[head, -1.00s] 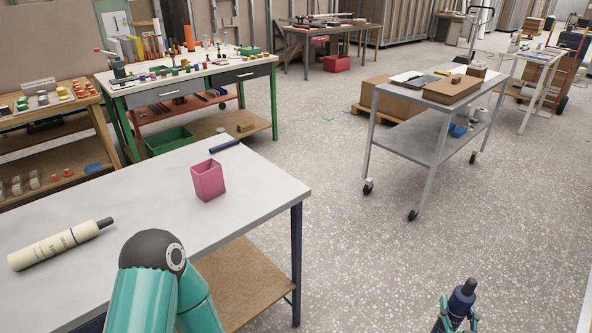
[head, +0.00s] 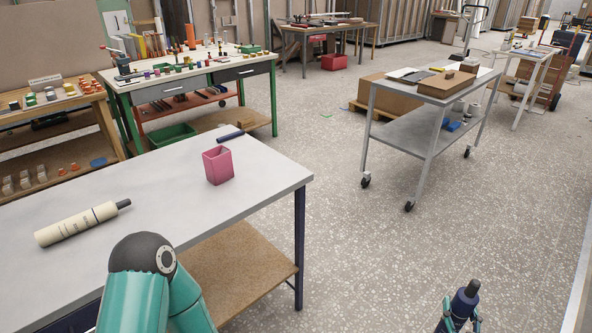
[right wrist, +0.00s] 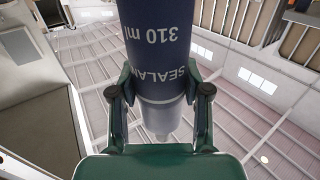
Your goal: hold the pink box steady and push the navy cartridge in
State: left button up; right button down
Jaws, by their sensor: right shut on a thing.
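The navy cartridge (head: 463,303) is upright in my right gripper (head: 457,318), at the lower right over the floor, well away from the table. In the right wrist view the cartridge (right wrist: 178,55) fills the middle, with white "SEALAN" and "310 ml" lettering upside down. The fingers of the right gripper (right wrist: 162,92) are closed on either side of it. The pink box (head: 218,166) stands upright and open-topped near the right end of the white table, with nothing touching it. My left gripper is out of view; only a teal left arm link shows at the bottom.
A cream cartridge (head: 75,226) lies on the white table (head: 165,190). A dark blue rod (head: 230,136) lies behind the pink box. A grey wheeled cart (head: 410,130) stands at the right. Speckled floor is free between table and cart.

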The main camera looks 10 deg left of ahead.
aim_at(218, 168)
jog(key=u, duration=0.3)
jog(key=k, duration=0.2)
jog(key=u, duration=0.45)
jog(key=i, duration=0.75)
jog(key=u, duration=0.15)
